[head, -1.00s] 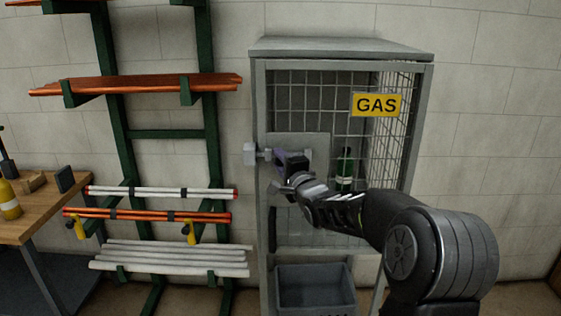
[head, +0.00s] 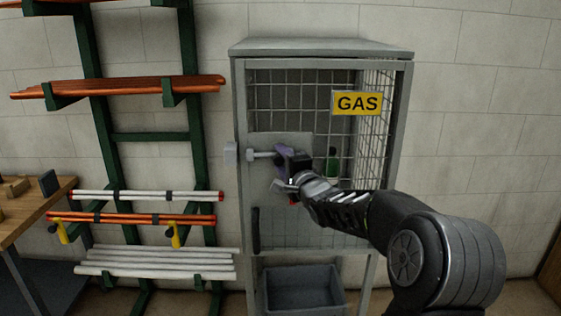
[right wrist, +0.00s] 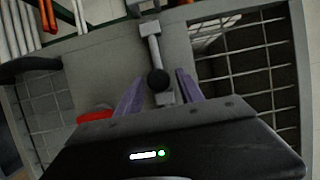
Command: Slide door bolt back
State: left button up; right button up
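The door bolt (head: 263,155) is a grey rod lying level on the plate of the grey mesh gas cabinet's door (head: 280,100). A block (head: 231,152) sits on the frame at its left. I cannot tell whether the rod's tip is inside that block. In the right wrist view the bolt's dark round knob (right wrist: 158,80) is between the purple fingers of my right gripper (right wrist: 158,92). The fingers are apart, with gaps beside the knob. In the head view my right gripper (head: 287,165) hides the knob. My left gripper is not in view.
A yellow GAS sign (head: 357,103) is on the cabinet, and a green bottle (head: 332,163) stands inside. A grey bin (head: 300,290) is below. A green rack (head: 155,136) with pipes and a wooden table (head: 35,205) are at the left.

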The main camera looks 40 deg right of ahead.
jog(key=shift+w+a, duration=0.1)
jog(key=shift+a, duration=0.05)
jog(key=b+v, duration=0.2)
jog(key=v, duration=0.6)
dwell(0.7)
